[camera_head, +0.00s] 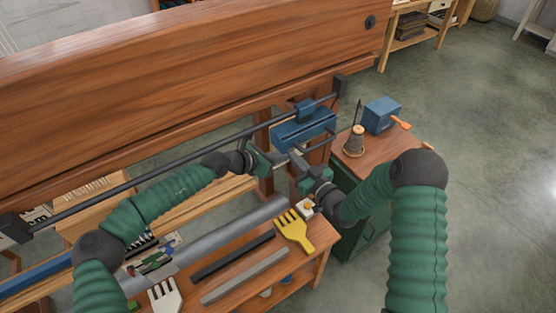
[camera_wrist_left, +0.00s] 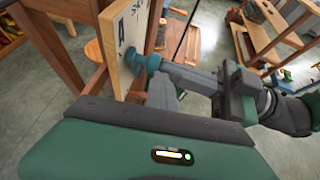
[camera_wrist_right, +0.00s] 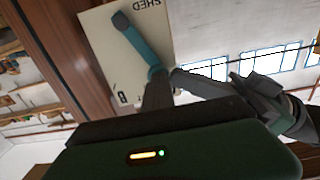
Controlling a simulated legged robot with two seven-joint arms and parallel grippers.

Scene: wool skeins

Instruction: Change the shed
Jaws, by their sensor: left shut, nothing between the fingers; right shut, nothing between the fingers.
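A pale panel lettered SHED shows in the right wrist view (camera_wrist_right: 105,55), with a letter B near its lower edge. The left wrist view shows it edge-on (camera_wrist_left: 125,35) with a letter A. A teal lever (camera_wrist_right: 138,45) lies slanted across its face; its lower end is at the finger tips in the right wrist view. The lever also shows in the left wrist view (camera_wrist_left: 153,62). My left gripper (camera_head: 279,159) and right gripper (camera_head: 296,162) are both shut and empty, tips close together by the lever. Whether they touch it, I cannot tell. The head view hides the lever.
A wooden loom beam (camera_head: 190,80) runs across the back, with a dark rail (camera_head: 130,180) and a blue carriage (camera_head: 305,128) in front. A bench (camera_head: 225,255) holds a yellow comb (camera_head: 293,231) and bars. A green cabinet (camera_head: 360,225) stands right; open floor lies beyond.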

